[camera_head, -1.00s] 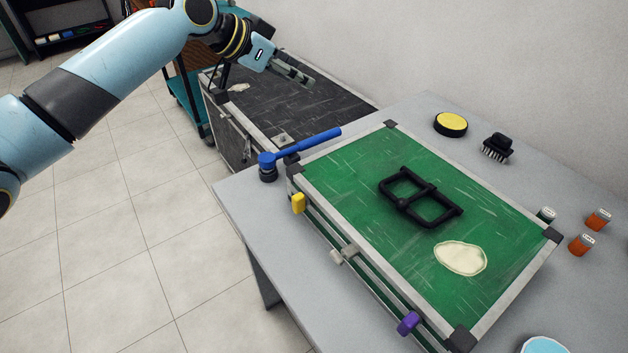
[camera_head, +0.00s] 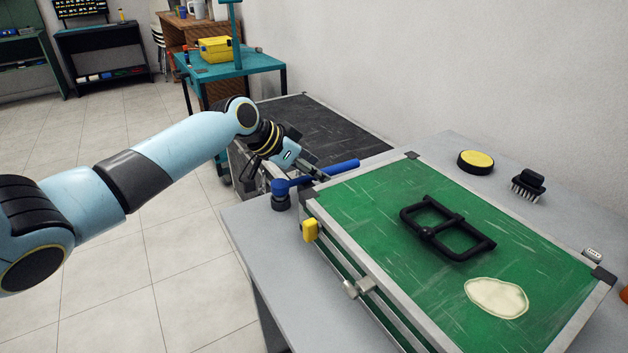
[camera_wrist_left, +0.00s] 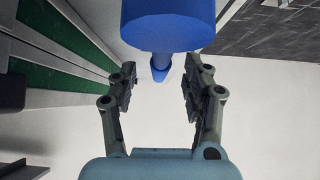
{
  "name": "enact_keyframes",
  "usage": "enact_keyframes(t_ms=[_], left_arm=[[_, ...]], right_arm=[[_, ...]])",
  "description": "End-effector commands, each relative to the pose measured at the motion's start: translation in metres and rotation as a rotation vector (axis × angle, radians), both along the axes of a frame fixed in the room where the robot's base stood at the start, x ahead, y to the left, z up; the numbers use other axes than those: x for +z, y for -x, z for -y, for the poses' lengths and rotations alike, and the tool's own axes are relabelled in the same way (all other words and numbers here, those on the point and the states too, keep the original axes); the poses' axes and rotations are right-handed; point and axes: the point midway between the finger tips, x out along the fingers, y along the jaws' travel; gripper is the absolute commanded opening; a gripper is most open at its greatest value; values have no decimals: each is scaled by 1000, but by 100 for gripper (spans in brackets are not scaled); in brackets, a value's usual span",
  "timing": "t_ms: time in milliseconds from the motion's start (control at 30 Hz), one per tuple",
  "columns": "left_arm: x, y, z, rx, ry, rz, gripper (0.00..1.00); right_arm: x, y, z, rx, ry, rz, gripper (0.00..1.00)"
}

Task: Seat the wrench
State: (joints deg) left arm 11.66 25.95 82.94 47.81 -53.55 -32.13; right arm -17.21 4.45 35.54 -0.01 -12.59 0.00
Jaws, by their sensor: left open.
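The blue wrench (camera_head: 335,169) lies slantwise at the far left corner of the green-topped case (camera_head: 375,205). Its head end is over a dark round piece (camera_head: 281,202) on the grey table, and its handle reaches up and right. My left gripper (camera_head: 318,173) is close behind the handle, partly overlapping it in the head view. In the left wrist view the wrench (camera_wrist_left: 168,25) shows as a blue handle at the top, beyond and between the open fingers (camera_wrist_left: 160,75). I cannot tell whether they touch it. My right gripper is not in view.
A black frame (camera_head: 447,229) and a pale patch (camera_head: 497,298) are on the green top. A yellow knob (camera_head: 310,230) and a grey knob (camera_head: 357,288) stick out from the case's front side. A yellow-topped disc (camera_head: 476,162) and a black brush (camera_head: 528,186) stand behind it.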

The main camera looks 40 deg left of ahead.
Motion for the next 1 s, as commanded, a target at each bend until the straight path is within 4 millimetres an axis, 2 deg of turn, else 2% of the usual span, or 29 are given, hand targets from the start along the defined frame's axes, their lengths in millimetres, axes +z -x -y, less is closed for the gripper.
enact_keyframes(t_ms=[133,367,733,1000], left_arm=[[-11,-11,5,1,0,1,49],[-12,-11,4,-1,-2,1,49],[-11,-11,4,-1,-2,1,2],[-11,-12,4,-1,-1,3,0]], right_arm=[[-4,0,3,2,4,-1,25],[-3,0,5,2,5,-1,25],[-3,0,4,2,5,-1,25],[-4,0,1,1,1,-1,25]])
